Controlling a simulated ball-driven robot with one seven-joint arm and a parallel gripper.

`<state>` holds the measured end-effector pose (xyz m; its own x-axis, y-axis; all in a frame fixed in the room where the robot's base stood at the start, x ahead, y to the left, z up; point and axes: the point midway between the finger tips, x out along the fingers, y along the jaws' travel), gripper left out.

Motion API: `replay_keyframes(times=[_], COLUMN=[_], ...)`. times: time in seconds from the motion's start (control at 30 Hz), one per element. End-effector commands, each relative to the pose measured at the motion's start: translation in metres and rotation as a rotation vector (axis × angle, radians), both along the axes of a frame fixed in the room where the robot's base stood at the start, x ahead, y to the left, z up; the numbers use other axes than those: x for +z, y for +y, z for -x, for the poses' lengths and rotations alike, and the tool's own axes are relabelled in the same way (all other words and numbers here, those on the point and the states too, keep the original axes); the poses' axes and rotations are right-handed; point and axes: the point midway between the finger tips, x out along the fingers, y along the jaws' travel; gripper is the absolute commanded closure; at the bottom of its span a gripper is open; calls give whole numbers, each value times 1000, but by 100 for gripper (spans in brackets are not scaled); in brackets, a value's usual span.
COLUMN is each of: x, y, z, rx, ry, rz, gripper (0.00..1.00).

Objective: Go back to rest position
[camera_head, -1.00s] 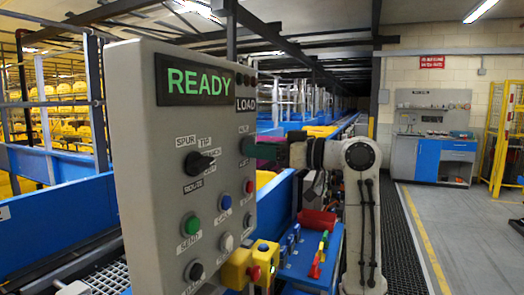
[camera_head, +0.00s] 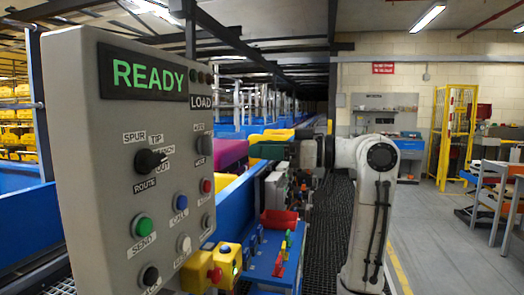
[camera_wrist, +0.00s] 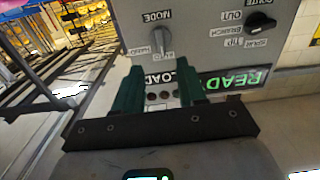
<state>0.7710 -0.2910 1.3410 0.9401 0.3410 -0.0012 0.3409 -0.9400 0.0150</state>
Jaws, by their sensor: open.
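The grey control panel (camera_head: 105,150) stands upright at the left in the head view, with a green READY display (camera_head: 148,75) lit. It carries a black ROUTE knob (camera_head: 150,160), a green SEND button (camera_head: 142,226) and other buttons. My gripper (camera_head: 266,147) shows as dark green fingers beyond the panel's right edge, partly hidden. In the wrist view my gripper (camera_wrist: 160,88) has its two green fingers apart, with nothing between them. The panel (camera_wrist: 195,40) appears upside down beyond the fingers; whether they touch it cannot be told.
A blue shelf (camera_head: 262,262) with a red bin (camera_head: 279,219) and small coloured items lies below my arm. A yellow box with a button (camera_head: 228,258) sits by the panel. A yellow cage (camera_head: 455,135) and workbench (camera_head: 385,115) stand behind. Floor at the right is mostly open.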

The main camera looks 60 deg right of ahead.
Motion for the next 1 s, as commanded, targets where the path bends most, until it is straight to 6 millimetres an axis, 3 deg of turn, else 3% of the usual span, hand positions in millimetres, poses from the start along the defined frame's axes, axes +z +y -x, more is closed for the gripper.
replay_keyframes(times=[0.37,0.47,0.57,0.77,0.87,1.0], x=[-1,-16,-55,-181,-246,-334], y=[0,2,9,44,69,108], z=[-1,-7,-22,-48,-48,-33], rx=[0,-5,-17,-68,-94,-130], ry=[2,26,91,322,454,644], rz=[-2,-18,-59,-155,-182,-192], gripper=[60,60,60,60,60,60])
